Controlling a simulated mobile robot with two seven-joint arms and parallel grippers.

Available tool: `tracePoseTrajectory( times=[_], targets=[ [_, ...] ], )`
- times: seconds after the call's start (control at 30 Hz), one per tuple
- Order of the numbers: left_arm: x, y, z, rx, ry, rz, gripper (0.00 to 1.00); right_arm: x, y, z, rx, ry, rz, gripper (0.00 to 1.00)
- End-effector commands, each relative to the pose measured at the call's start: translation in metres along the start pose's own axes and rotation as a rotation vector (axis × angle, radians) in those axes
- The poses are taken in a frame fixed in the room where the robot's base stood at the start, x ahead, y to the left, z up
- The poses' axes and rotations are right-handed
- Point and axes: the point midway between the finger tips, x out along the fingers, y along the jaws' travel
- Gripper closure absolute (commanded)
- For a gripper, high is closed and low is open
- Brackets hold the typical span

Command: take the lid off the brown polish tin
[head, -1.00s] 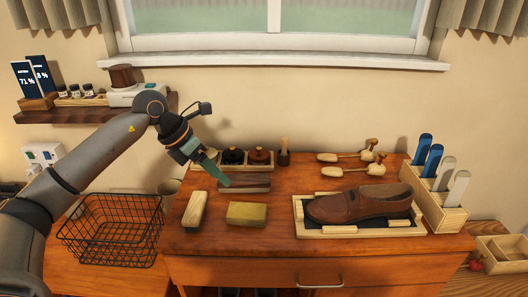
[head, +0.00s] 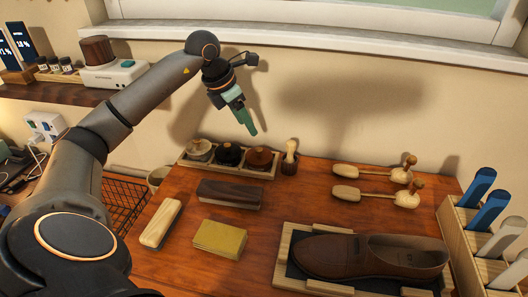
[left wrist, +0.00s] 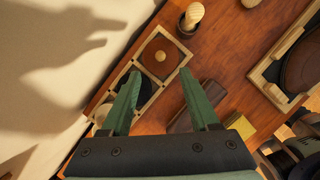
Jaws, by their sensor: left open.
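The brown polish tin (head: 260,158) sits at the right end of a light wooden tray (head: 225,171), its round lid with a small knob on top. A black-lidded tin (head: 228,154) and a pale-lidded tin (head: 198,150) fill the other compartments. My left gripper (head: 250,131) is open and empty, pointing down above the tray. In the left wrist view the brown tin (left wrist: 160,57) shows just beyond the two green fingertips (left wrist: 159,73), between their lines. The fingers appear apart from it. My right gripper is in neither view.
A small dark pot with a wooden-handled tool (head: 290,160) stands close right of the tray. A dark brush (head: 230,193), a pale brush (head: 160,222) and a yellow block (head: 220,238) lie in front. A shoe (head: 370,256) rests at the right. The wall is close behind.

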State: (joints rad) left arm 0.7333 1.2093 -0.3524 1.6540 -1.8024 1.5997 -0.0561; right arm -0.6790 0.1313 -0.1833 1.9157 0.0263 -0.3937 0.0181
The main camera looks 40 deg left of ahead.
Motion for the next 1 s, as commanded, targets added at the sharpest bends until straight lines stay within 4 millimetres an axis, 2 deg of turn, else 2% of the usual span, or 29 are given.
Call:
tracePoseTrajectory(
  times=[0.1,0.2,0.43,0.7,1.0],
  targets=[
    [0.025,-0.001,-0.001,0.0,0.003,-0.005,0.39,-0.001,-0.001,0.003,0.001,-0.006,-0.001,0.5],
    [0.039,-0.001,0.0,0.0,0.002,-0.004,0.39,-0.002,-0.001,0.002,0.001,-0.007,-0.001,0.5],
    [0.056,-0.001,-0.001,0.0,0.002,-0.003,0.39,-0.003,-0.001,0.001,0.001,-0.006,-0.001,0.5],
    [0.094,-0.001,-0.003,-0.002,0.0,-0.003,0.39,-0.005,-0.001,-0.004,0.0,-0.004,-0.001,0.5],
    [0.1,-0.001,-0.004,0.0,0.0,0.0,0.39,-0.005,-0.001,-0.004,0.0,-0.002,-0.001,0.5]
  ],
)
